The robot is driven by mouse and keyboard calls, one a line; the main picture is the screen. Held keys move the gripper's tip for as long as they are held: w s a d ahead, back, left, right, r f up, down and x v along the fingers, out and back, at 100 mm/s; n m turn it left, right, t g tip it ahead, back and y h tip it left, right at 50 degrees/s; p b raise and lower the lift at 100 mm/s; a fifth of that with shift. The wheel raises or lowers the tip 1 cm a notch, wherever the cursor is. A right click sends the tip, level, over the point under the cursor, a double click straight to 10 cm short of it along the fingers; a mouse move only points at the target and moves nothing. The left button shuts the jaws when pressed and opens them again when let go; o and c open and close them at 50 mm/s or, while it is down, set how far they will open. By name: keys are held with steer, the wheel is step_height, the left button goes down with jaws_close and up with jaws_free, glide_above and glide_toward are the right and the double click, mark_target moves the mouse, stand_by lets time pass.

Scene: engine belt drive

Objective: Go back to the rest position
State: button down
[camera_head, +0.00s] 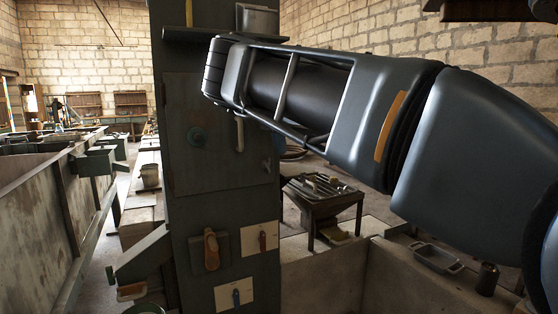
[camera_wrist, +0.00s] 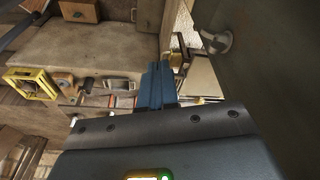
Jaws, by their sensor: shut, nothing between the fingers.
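My gripper (camera_wrist: 157,68) shows in the wrist view as two blue fingers pressed together, with nothing between them. It points away from the camera beside a dark panel with a grey knob (camera_wrist: 217,41) on the right. The fingertips look apart from the knob; I cannot tell their exact distance from the panel. In the head view my arm reaches in from the right, its near part in front of the room and its far end close to the tall dark green column (camera_head: 218,170). My fingers cannot be made out in the head view.
A small tool table (camera_head: 325,194) stands behind my arm. A metal tray (camera_head: 437,258) sits at lower right. A yellow frame (camera_wrist: 31,84) lies left in the wrist view.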

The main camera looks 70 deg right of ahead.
steer(key=shift+s+a+r+b, duration=0.1)
steer(key=shift+a+r, duration=0.05)
steer(key=shift+r, duration=0.5)
steer(key=shift+s+a+r+b, duration=0.1)
steer(key=shift+s+r, duration=0.05)
steer(key=shift+r, duration=0.55)
steer(key=shift+s+a+r+b, duration=0.1)
steer(key=shift+a+r, duration=0.05)
steer(key=shift+r, duration=0.5)
